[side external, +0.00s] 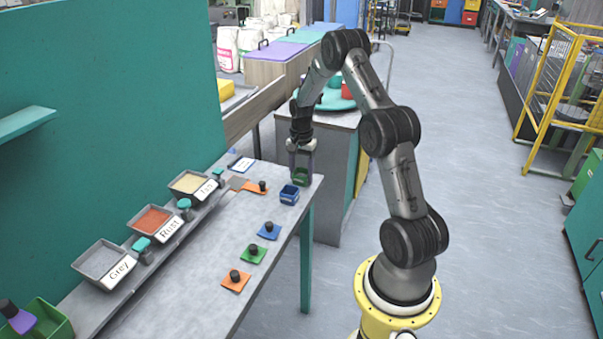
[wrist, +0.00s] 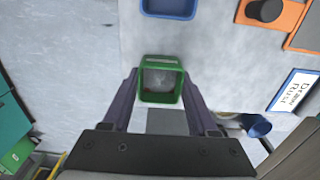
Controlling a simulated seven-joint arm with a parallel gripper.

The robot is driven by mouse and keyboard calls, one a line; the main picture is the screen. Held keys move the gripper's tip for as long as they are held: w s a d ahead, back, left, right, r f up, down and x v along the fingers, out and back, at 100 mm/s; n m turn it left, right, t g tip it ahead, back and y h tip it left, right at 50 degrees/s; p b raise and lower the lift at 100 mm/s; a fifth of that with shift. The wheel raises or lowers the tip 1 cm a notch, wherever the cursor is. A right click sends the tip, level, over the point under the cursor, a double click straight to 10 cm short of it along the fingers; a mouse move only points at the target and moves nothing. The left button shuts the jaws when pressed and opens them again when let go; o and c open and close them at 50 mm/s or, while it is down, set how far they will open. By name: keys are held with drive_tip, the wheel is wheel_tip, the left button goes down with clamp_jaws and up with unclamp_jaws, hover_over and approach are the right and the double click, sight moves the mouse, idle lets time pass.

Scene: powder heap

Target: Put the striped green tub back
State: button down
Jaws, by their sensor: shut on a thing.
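The green tub (side external: 301,181) is at the far right end of the grey bench, between the fingers of my gripper (side external: 302,172). The wrist view shows the same tub (wrist: 160,61) from above, square and open, with a pale inside and faint reddish specks. My gripper (wrist: 160,84) is shut on it, one dark finger at each side. Stripes on the tub cannot be made out. Whether its base touches the bench is hard to tell.
A blue tub (side external: 289,195) stands just in front of the green one. Black-knobbed orange, blue and green plates (side external: 253,254) line the bench's front. Trays labelled Grey (side external: 101,262) and Rust (side external: 152,220), plus a third, stand along the back wall. A card (wrist: 293,90) lies nearby.

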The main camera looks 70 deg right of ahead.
drive_tip(key=shift+f, duration=0.25)
drive_tip(key=shift+c, duration=0.5)
unclamp_jaws()
drive_tip(key=shift+o, duration=0.5)
drive_tip(key=shift+r, duration=0.1)
drive_tip(key=shift+r, duration=3.4)
